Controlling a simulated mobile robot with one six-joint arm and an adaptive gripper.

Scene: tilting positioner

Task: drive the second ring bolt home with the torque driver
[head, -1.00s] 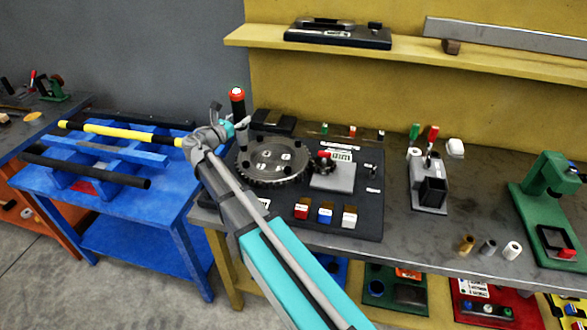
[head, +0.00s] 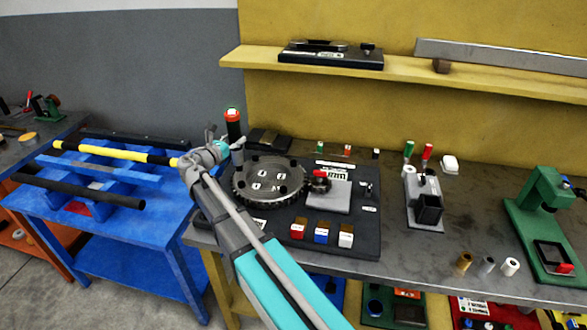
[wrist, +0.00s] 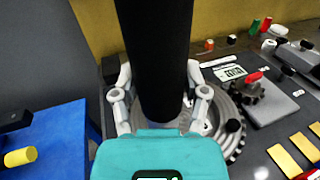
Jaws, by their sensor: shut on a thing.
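My gripper (wrist: 158,95) is shut on the torque driver (wrist: 160,50), a black upright cylinder that fills the middle of the wrist view. In the head view the torque driver (head: 233,125) shows its black body and orange-red top above my gripper (head: 222,150). The grey toothed ring (head: 268,203) lies flat on the dark fixture plate, to the right of my gripper, with dark bolts and numbered marks on its face. The ring (wrist: 238,112) also shows behind the driver in the wrist view. The driver's lower tip is hidden, and I cannot tell whether it touches a bolt.
A small pinion with a red handle (head: 320,175) sits beside the ring on a grey block. Red, blue and white blocks (head: 321,236) line the plate's front. A blue stand (head: 100,190) with bars is at left. A green press (head: 540,205) stands at right.

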